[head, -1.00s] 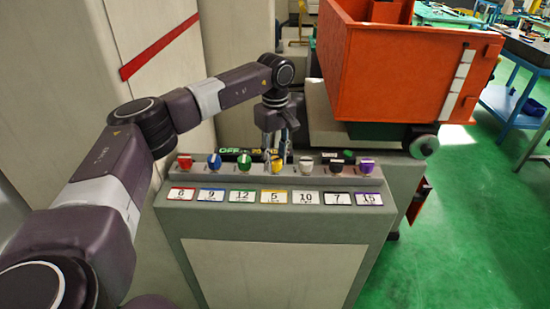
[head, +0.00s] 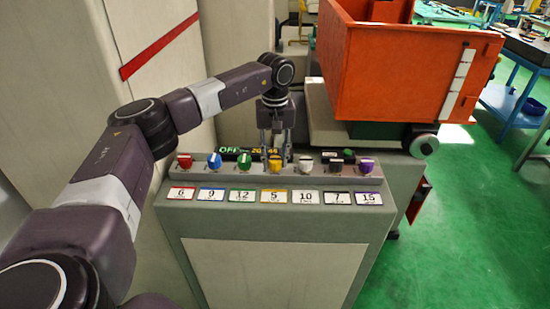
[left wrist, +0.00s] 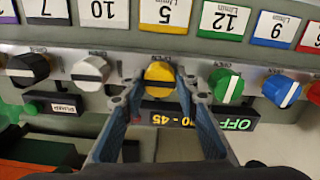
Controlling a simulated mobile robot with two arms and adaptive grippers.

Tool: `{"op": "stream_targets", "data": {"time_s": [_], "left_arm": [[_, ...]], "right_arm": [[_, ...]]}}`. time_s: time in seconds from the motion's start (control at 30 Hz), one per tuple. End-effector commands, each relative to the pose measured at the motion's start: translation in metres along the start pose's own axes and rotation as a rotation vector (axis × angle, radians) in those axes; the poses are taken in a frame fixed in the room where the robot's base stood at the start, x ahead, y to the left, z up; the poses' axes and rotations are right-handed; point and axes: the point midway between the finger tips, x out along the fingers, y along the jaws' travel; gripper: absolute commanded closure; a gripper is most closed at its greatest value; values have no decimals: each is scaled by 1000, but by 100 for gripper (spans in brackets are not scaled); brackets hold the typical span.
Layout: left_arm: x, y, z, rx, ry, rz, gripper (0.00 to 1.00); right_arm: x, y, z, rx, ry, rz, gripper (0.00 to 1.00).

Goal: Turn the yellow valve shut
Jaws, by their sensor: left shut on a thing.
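The yellow valve (head: 275,164) is the middle knob in a row of coloured knobs on the grey control panel (head: 245,222). My left gripper (head: 275,155) comes down from above and behind the row. Its two fingers (left wrist: 161,84) are shut on the yellow valve, one on each side. A display (left wrist: 212,118) behind the knobs reads "OFF" and "20 - 45", partly covered by the fingers. My right gripper is not in view.
The green knob (left wrist: 226,84) and the white knob (left wrist: 91,73) stand close on either side of the fingers. Blue, red, black and purple knobs stand farther out. A large orange bin (head: 405,75) is behind the panel to the right. Green floor lies open at right.

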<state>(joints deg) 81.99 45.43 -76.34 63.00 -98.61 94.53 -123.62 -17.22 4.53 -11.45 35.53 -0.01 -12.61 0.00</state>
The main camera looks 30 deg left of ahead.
Motion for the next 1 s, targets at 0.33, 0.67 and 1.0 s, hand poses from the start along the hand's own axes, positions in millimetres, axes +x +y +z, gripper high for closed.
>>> {"op": "stream_targets", "data": {"time_s": [0.33, 0.67, 1.0], "left_arm": [[-3, 1, -2, 4, 6, 5, 96], [-1, 0, -1, 3, 2, 2, 54], [-25, 1, -1, 3, 4, 5, 54]], "right_arm": [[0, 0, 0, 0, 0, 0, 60], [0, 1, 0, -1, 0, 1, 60], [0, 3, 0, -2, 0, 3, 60]]}}
